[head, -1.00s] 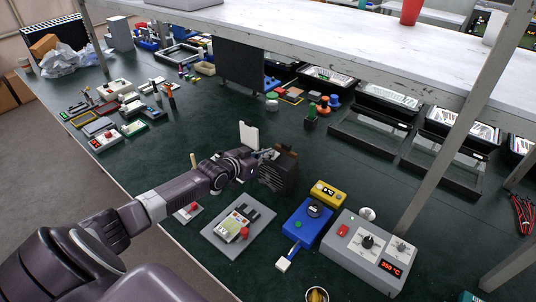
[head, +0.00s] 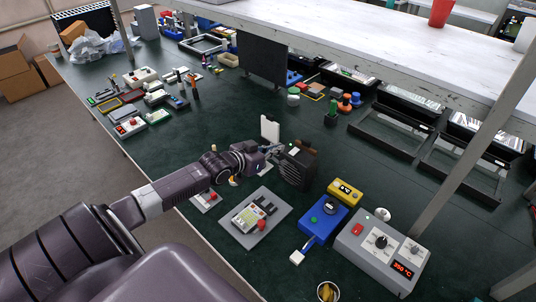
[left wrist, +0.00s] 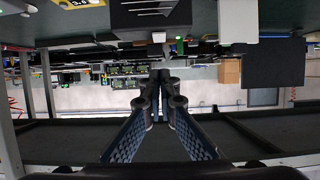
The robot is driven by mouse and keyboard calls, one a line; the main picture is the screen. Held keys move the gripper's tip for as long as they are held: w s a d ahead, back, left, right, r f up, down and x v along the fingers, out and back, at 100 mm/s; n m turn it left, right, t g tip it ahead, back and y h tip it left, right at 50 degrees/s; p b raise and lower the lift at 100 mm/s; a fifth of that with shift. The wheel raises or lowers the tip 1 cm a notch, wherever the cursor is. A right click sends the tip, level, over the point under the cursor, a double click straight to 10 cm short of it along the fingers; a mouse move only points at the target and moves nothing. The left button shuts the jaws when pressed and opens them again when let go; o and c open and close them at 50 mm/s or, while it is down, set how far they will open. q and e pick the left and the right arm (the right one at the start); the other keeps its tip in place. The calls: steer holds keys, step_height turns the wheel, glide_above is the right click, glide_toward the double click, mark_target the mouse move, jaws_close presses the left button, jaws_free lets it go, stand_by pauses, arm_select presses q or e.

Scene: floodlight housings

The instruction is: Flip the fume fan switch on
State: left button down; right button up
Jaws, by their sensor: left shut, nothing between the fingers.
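The fume fan (head: 297,165) is a dark box with a slatted front, standing on the green bench right of the middle in the head view. I cannot make out its switch or that switch's position. My left gripper (head: 279,150) is at the fan's upper left side; whether it touches the fan is unclear. In the left wrist view its two fingers (left wrist: 161,98) meet, shut with nothing between them. A dark slatted body, likely the fan, shows at the top edge of that view (left wrist: 150,14). My right gripper is not in view.
A white upright panel (head: 270,130) stands behind my left gripper. In front are a grey board (head: 240,236), a blue unit (head: 318,226), a yellow meter (head: 345,192) and a grey heat controller (head: 352,246). A shelf (head: 370,45) overhangs the back.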

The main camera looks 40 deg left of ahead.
arm_select(q)
steer(key=shift+f+b+v, duration=0.15)
steer(key=shift+f+v, duration=0.05)
steer(key=shift+v, duration=0.85)
steer(key=shift+f+b+v, duration=0.15)
steer(key=shift+f+v, duration=0.1)
steer(key=shift+v, duration=0.75)
steer(key=shift+s, duration=0.2)
